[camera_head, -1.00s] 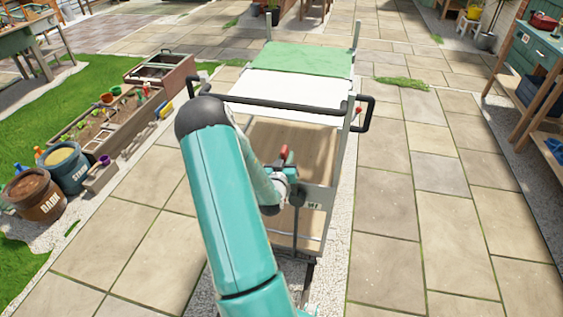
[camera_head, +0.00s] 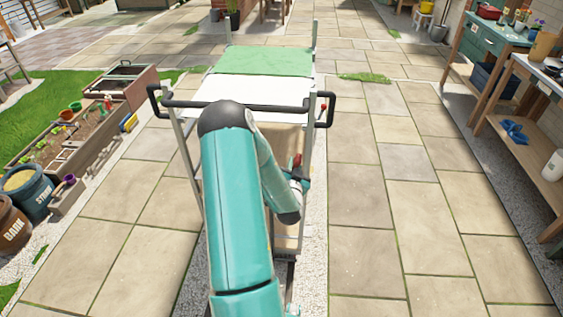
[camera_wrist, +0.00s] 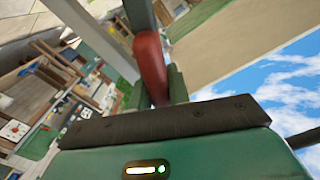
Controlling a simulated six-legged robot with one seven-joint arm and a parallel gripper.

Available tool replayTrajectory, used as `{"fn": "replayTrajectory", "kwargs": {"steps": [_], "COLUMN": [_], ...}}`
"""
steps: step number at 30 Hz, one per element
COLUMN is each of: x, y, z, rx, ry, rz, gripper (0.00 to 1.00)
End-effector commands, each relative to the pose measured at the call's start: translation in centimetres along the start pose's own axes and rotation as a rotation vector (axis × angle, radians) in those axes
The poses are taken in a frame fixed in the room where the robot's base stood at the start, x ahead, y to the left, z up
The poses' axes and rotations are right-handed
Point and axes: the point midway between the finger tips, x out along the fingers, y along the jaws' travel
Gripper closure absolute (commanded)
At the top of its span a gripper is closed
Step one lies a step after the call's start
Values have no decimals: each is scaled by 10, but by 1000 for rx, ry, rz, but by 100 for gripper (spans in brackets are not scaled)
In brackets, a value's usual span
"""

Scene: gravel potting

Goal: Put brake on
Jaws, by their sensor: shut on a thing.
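The cart (camera_head: 309,127) stands ahead with a black push handle, a white panel and a green top. A red lever grip (camera_head: 297,160) shows near the cart's right post, just beyond my arm. My gripper (camera_head: 302,180) is at that grip and mostly hidden behind my teal arm. In the wrist view, the red grip (camera_wrist: 150,62) is between the fingers of my gripper (camera_wrist: 160,92), which are shut on it. The lever's lower part and pivot are hidden.
A planter bed (camera_head: 90,135) and labelled barrels (camera_head: 28,190) are at left. A teal workbench (camera_head: 495,45) and a wooden shelf (camera_head: 525,155) are at right. Open paving (camera_head: 395,230) lies right of the cart.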

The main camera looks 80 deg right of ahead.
Motion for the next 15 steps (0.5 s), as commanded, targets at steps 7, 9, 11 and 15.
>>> {"fn": "replayTrajectory", "kwargs": {"steps": [7,9,11,15], "x": [0,1,1,1], "y": [21,23,24,26], "z": [0,0,1,1], "rx": [91,103,110,118], "ry": [3,2,3,3], "rz": [-2,-4,-4,-3], "gripper": [100,100,100,100]}}
